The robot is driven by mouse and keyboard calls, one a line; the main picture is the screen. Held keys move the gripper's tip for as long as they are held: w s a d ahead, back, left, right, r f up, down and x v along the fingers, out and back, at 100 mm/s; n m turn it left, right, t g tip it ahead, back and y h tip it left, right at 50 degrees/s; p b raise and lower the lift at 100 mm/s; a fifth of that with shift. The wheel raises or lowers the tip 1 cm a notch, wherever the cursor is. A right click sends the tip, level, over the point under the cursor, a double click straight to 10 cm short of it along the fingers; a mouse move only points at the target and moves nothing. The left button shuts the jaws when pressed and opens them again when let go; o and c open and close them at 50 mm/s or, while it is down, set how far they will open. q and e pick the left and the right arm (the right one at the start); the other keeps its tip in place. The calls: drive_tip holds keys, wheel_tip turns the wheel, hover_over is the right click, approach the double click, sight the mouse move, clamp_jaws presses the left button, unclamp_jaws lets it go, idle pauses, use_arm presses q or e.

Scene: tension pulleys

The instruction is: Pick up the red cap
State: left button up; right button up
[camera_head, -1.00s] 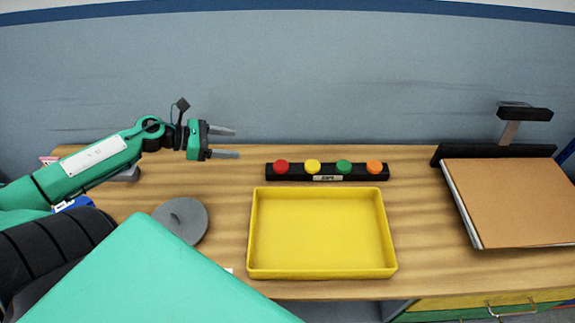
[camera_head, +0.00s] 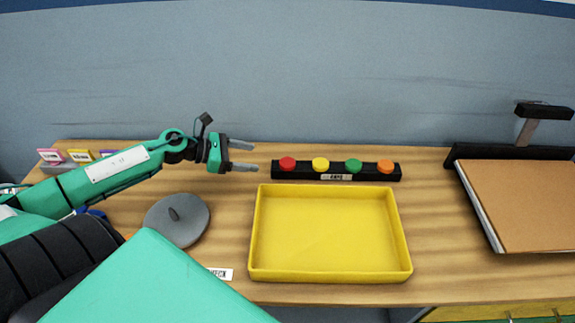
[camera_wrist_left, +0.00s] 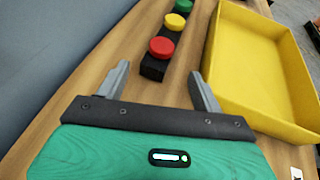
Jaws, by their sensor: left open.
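The red cap (camera_head: 288,163) sits at the left end of a black rack (camera_head: 336,172), beside yellow, green and orange caps. In the left wrist view the red cap (camera_wrist_left: 162,48) stands ahead of the fingers, between their lines. My left gripper (camera_head: 245,156) is open and empty, a short way left of the red cap, with its fingers pointing right toward it. It also shows in the left wrist view (camera_wrist_left: 158,85), with its fingers apart. My right gripper is not in view.
A yellow tray (camera_head: 256,235) lies in front of the rack. A grey round lid (camera_head: 190,228) with a knob lies on the left of the wooden table. Small labelled cards (camera_head: 80,156) stand at the back left. A brown board (camera_head: 525,205) and black stand are at the right.

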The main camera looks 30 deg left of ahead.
sight(289, 162)
use_arm(q)
drive_tip(key=x, duration=0.2)
drive_tip(key=shift+w+d, duration=0.15)
drive_tip(key=shift+x, duration=1.25)
drive_tip(key=shift+d+f, duration=0.1)
drive_tip(key=shift+d, duration=0.05)
drive_tip(key=p+x, duration=0.1)
drive_tip(key=x, duration=0.2)
drive_tip(key=shift+w+d+p, duration=0.2)
drive_tip(key=shift+d+p, duration=0.1)
drive_tip(key=shift+p, duration=0.05)
drive_tip(key=shift+w+d+f, duration=0.35)
drive_tip(key=shift+w+d, duration=0.05)
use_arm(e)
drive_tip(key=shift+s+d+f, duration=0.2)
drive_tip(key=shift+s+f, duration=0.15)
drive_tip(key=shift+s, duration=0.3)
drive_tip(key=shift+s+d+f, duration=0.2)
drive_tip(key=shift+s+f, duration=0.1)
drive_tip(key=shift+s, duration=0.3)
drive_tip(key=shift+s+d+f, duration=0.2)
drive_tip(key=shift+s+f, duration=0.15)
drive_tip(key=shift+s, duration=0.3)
use_arm(q)
drive_tip(key=c, duration=1.1)
drive_tip(key=shift+o, duration=0.2)
drive_tip(key=shift+r, duration=0.1)
